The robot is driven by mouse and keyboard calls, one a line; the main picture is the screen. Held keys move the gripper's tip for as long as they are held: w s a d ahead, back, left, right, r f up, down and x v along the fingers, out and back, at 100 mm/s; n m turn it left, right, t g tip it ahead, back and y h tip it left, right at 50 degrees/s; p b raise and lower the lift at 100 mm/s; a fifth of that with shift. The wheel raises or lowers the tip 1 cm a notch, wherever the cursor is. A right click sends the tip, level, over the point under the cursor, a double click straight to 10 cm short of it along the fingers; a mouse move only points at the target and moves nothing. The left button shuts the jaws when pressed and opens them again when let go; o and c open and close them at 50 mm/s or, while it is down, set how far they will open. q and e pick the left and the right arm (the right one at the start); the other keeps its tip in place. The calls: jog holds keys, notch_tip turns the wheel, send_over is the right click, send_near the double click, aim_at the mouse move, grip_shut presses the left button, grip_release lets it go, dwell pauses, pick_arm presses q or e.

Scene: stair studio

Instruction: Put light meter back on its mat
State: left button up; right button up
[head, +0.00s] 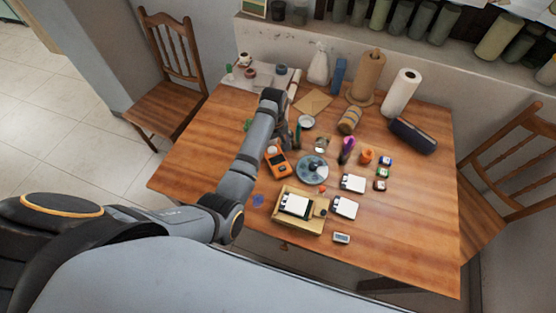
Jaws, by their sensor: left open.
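An orange handheld device with a pale face (277,160), which looks like the light meter, lies on the wooden table just right of my left forearm. A round grey mat or disc (303,175) lies to its right with a small dark item on it; I cannot tell whether this is the meter's mat. My left arm reaches over the table from the left. My left gripper (292,132) is open, mostly hidden by its wrist, beyond the orange device and apart from it. My right gripper is not in view.
A wooden tray (299,228) with white cards stands at the near edge, beside more cards (345,207) and a small grey device (342,238). The table's right front is clear.

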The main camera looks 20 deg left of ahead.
aim_at(275, 155)
pick_arm(q)
jog(key=shift+w+f, duration=0.4)
jog(key=shift+f, duration=0.15)
notch_tip(275, 155, down, 4)
jog(key=shift+s+f, duration=0.15)
jog(key=shift+f, duration=0.05)
jog(key=shift+a+f, duration=0.1)
jog(key=shift+f, duration=0.15)
jog(key=shift+r, duration=0.1)
jog(key=c, duration=0.5)
jog(key=shift+p, duration=0.3)
jog(key=c, duration=0.8)
